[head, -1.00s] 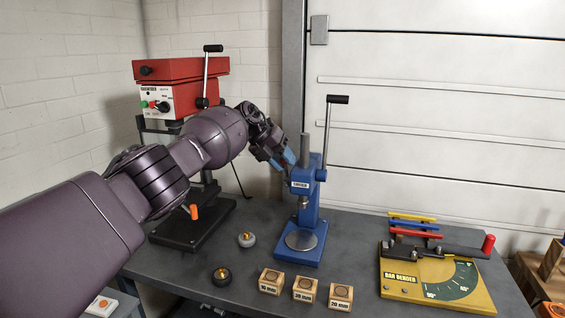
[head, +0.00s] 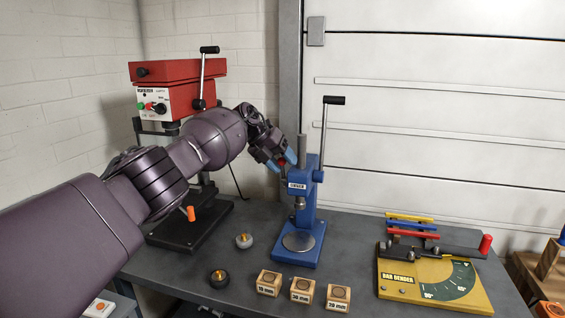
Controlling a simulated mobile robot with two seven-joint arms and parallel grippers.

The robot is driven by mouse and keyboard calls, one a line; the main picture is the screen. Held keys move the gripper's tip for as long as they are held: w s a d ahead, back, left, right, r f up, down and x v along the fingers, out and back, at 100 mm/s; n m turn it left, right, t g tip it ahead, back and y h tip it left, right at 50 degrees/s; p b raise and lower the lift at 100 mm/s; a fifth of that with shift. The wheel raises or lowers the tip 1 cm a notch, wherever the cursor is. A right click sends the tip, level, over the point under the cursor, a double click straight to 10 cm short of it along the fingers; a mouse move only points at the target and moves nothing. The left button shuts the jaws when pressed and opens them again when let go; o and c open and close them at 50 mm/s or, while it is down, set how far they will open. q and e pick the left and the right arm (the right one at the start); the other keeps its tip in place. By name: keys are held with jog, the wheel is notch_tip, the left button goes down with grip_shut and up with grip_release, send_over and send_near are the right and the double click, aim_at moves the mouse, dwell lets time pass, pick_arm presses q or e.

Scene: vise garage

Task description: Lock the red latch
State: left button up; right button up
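A blue arbor press (head: 306,205) stands on the grey workbench, with a long lever with a black handle on its right. A small red part, which looks like the red latch (head: 282,162), shows at the upper left of the press head. My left gripper (head: 281,161) is at this spot, its blue fingertips apart with the red part between them. Whether the fingertips touch it is too small to tell. My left arm comes in from the left and hides part of the red machine behind. My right gripper is not in view.
A red drill press (head: 180,84) with an orange-tipped handle stands behind my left arm. Wooden blocks (head: 301,290) and two round knobs (head: 219,278) lie in front of the blue press. A yellow bar bender (head: 433,282) is at the right.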

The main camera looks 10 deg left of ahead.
pick_arm(q)
jog(key=v, duration=1)
jog(key=shift+a+r, duration=0.25)
jog(key=shift+r, duration=0.1)
